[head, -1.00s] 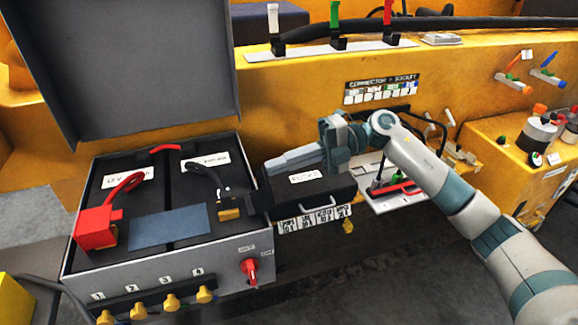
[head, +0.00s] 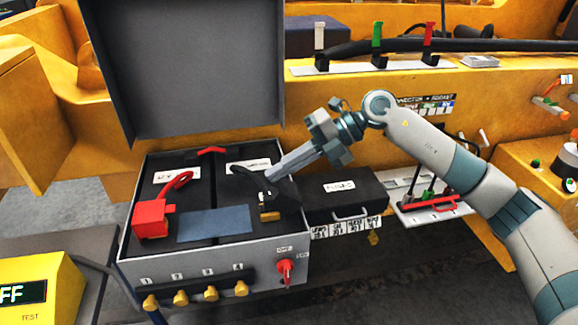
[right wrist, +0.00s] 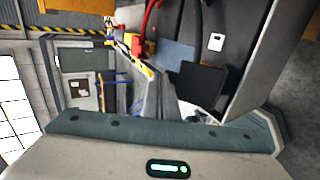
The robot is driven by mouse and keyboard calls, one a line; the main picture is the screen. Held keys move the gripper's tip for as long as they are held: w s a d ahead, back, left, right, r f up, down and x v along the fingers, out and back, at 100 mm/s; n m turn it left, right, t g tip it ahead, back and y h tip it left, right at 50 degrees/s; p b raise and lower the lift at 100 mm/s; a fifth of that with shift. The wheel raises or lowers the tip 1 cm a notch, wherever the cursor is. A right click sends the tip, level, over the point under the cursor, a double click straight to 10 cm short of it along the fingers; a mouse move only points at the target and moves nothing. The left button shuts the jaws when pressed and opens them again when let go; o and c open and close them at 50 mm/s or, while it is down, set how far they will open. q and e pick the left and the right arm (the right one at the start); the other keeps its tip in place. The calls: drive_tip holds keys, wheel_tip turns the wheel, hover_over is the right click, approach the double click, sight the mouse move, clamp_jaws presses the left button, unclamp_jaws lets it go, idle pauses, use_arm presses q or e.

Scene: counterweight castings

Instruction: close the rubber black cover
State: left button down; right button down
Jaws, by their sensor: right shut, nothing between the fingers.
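The rubber black cover (head: 287,191) is at the right side of the open battery box, beside a brass terminal (head: 268,214) that shows uncovered. The cover looks tilted up off the terminal. My right gripper (head: 270,176) is shut and empty, its fingertips at the upper left edge of the cover; I cannot tell whether they touch it. In the right wrist view a dark flat flap (right wrist: 200,84), which looks like the cover, lies near the battery tops; the fingertips are not clear there. My left gripper is not in view.
The grey battery box (head: 200,260) has its large lid (head: 190,75) standing open behind. A red cover (head: 150,218) sits at its left. A black fuse case (head: 345,190) stands close on the right, with a white switch panel (head: 425,208) beyond it.

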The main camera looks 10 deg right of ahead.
drive_tip(key=a+h, duration=0.3)
drive_tip(key=a, duration=0.1)
drive_tip(key=shift+f, duration=0.3)
drive_tip(key=shift+s+a+f+h+b, duration=0.1)
drive_tip(key=shift+a+f+h+b, duration=0.65)
drive_tip(key=shift+a, duration=0.2)
drive_tip(key=shift+s+a+f+h+b, duration=0.1)
drive_tip(key=shift+a+f+h+b, duration=0.65)
drive_tip(key=shift+a, duration=0.15)
drive_tip(key=shift+a+r, duration=0.1)
drive_tip(key=shift+r, duration=0.75)
drive_tip(key=shift+w+r, duration=0.1)
